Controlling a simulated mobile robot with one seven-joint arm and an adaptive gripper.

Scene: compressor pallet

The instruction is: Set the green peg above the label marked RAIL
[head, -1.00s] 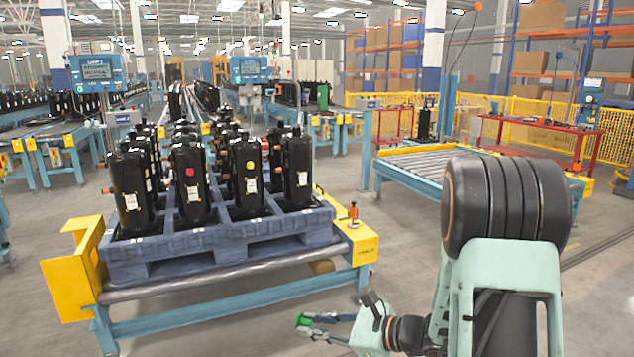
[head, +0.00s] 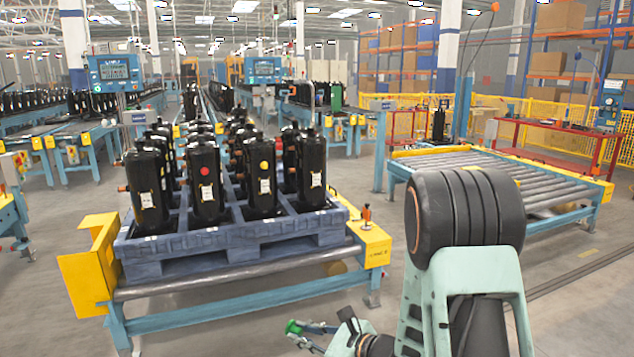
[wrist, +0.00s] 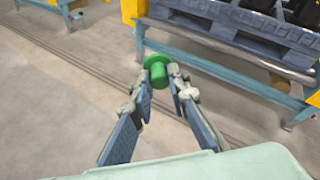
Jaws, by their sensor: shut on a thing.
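The green peg (head: 294,327) is at the tips of my gripper (head: 312,329), held in the air over the floor in front of the conveyor. In the wrist view the green peg (wrist: 157,70) shows a round flange and a shorter stub, between the two fingertips of my gripper (wrist: 158,84). The fingers are shut on it. A yellow end block (head: 376,246) at the conveyor's right front corner carries small dark print on its front; I cannot read it as RAIL. An orange-topped piece (head: 366,216) stands upright on that block. My gripper is below and left of the block in the head view.
A blue pallet (head: 230,238) with several black compressors (head: 205,184) rests on the conveyor. A yellow bracket (head: 86,262) stands at its left front corner. A roller table (head: 490,176) is at the right. The floor between the conveyor and the roller table is open.

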